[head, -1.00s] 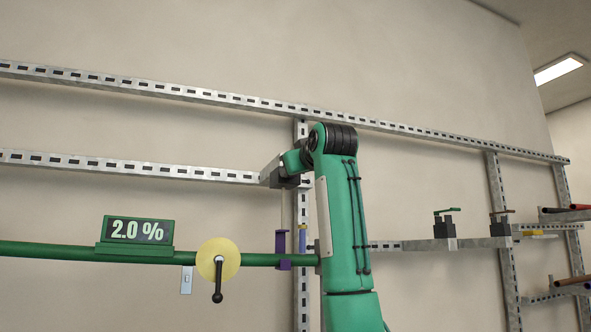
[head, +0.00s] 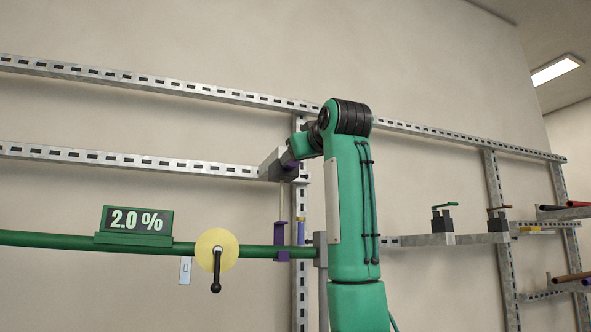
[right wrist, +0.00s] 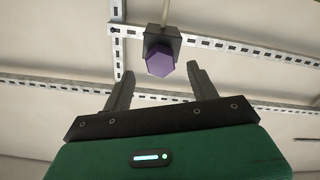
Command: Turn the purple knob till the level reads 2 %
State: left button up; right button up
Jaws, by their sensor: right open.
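The level display (head: 138,220) reads 2.0 % in the head view, on top of a green pipe. The purple knob (right wrist: 160,60) is a faceted block on a dark box (right wrist: 162,40) in the right wrist view. My right gripper (right wrist: 160,71) is open, its two fingers spread below the knob and to either side of it. The knob shows just beyond the fingertips, and I see no finger touching it. In the head view only a small purple bit of the knob (head: 291,166) shows beside my right wrist. My left gripper is not in view.
A yellow disc (head: 226,240) with a black crank and a purple clamp (head: 281,240) sit along the green pipe (head: 60,240). Slotted metal rails (head: 140,163) cross the wall.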

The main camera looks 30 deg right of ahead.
jog(key=b+v, duration=0.3)
jog(key=v, duration=0.5)
jog(key=shift+s, duration=0.35)
dwell(0.8)
